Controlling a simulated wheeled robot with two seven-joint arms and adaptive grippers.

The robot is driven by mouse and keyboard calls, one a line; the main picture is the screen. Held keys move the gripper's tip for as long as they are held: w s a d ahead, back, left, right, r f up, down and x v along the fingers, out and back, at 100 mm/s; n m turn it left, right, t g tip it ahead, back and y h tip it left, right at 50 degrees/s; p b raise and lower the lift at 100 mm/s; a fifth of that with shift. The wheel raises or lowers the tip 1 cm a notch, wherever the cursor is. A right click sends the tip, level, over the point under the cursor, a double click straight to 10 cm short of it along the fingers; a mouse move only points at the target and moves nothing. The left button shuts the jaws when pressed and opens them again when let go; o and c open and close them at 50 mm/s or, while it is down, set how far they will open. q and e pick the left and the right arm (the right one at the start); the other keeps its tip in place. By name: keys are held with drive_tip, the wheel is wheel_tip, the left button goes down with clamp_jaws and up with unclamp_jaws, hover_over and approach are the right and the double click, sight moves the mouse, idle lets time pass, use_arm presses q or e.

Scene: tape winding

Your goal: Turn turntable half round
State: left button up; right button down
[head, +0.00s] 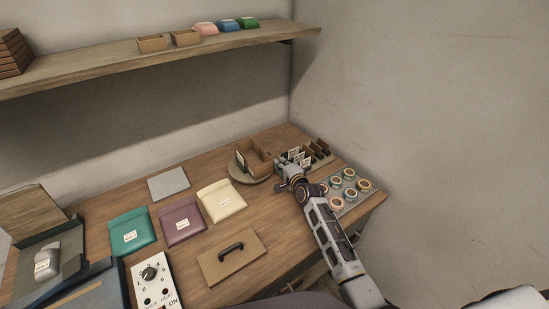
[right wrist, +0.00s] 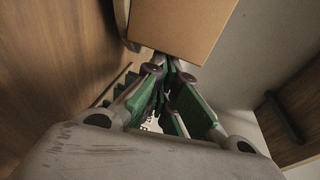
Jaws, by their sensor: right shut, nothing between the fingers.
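The turntable (head: 236,171) is a round disc at the back right of the table. An open cardboard box (head: 257,154) with a white label inside stands on it; in the right wrist view a brown cardboard face (right wrist: 182,25) fills the top, just past the fingertips. My right gripper (head: 283,163) is at the front right of the box and turntable. In the right wrist view its green-padded fingers (right wrist: 168,78) are shut and empty. Whether the fingertips touch the box I cannot tell. My left gripper does not show.
A rack with dark dividers and cards (head: 318,152) stands close right of the turntable. A tray of tape rolls (head: 349,187) lies near the right edge. Green (head: 131,231), purple (head: 181,221) and cream (head: 221,200) pouches lie left. A handled board (head: 232,256) and dial panel (head: 153,281) lie in front.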

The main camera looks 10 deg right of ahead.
drive_tip(key=shift+x, duration=2.85)
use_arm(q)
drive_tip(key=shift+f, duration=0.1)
use_arm(e)
drive_tip(key=shift+w+d+b, duration=0.1)
drive_tip(key=shift+w+b, duration=0.25)
drive_tip(key=shift+b, duration=0.6)
drive_tip(key=shift+w+n+y+b, duration=0.25)
drive_tip(key=shift+n+y+b, duration=0.3)
drive_tip(key=shift+b, duration=0.45)
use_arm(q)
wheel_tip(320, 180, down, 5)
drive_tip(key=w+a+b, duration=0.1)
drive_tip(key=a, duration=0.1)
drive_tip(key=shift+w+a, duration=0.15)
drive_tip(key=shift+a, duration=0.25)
use_arm(e)
drive_tip(key=shift+w+n+g+y, duration=0.1)
drive_tip(key=shift+n+g+y, duration=0.2)
drive_tip(key=shift+y, duration=0.15)
